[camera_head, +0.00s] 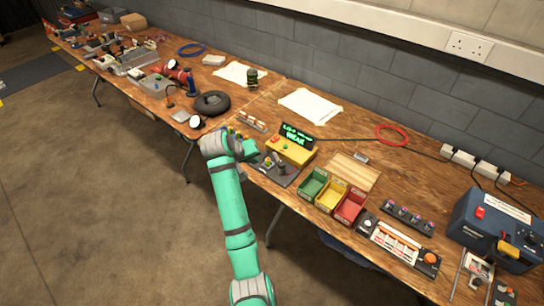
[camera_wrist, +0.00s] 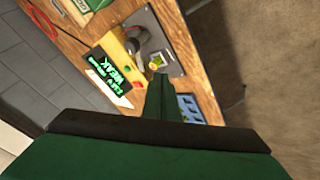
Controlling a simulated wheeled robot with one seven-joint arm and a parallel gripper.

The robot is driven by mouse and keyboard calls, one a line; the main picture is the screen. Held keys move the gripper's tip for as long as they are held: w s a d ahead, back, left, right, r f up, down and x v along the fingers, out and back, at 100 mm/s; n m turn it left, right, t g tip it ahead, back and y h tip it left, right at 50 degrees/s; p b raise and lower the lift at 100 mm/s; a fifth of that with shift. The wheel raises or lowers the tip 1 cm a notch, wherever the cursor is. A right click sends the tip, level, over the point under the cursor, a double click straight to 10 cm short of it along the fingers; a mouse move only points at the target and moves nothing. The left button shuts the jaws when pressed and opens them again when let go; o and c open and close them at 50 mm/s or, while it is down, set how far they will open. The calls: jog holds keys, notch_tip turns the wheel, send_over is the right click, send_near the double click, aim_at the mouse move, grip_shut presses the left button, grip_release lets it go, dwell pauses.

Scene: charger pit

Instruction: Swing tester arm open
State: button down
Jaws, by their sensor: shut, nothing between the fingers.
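The yellow tester (camera_head: 291,151) stands on the wooden bench with a tilted display (camera_head: 298,134) whose green text ends in "WEAK". The tester also shows in the wrist view (camera_wrist: 113,49). Beside it is a dark base plate (camera_wrist: 170,64) bearing a grey part that looks like the tester arm (camera_wrist: 136,44) and a small yellow-green piece (camera_wrist: 155,63). My gripper (camera_head: 248,149) is shut and empty at the plate's left end. In the wrist view my gripper (camera_wrist: 159,84) points at the yellow-green piece. Whether it touches anything is unclear.
Green (camera_head: 313,184), yellow (camera_head: 332,195) and red (camera_head: 350,207) bins stand right of the tester, near a wooden board (camera_head: 353,172). A blue tray (camera_wrist: 190,107) lies close to my gripper. White paper (camera_head: 310,105) lies behind.

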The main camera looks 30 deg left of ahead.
aim_at(278, 159)
jog(key=x, duration=0.6)
jog(key=a+x, duration=0.1)
jog(key=x, duration=0.2)
jog(key=shift+w, duration=0.2)
jog(key=w+d, duration=0.2)
jog(key=shift+w, duration=0.35)
jog(key=shift+w+d+r, duration=0.1)
jog(key=shift+w+d, duration=0.15)
jog(key=shift+w, duration=0.3)
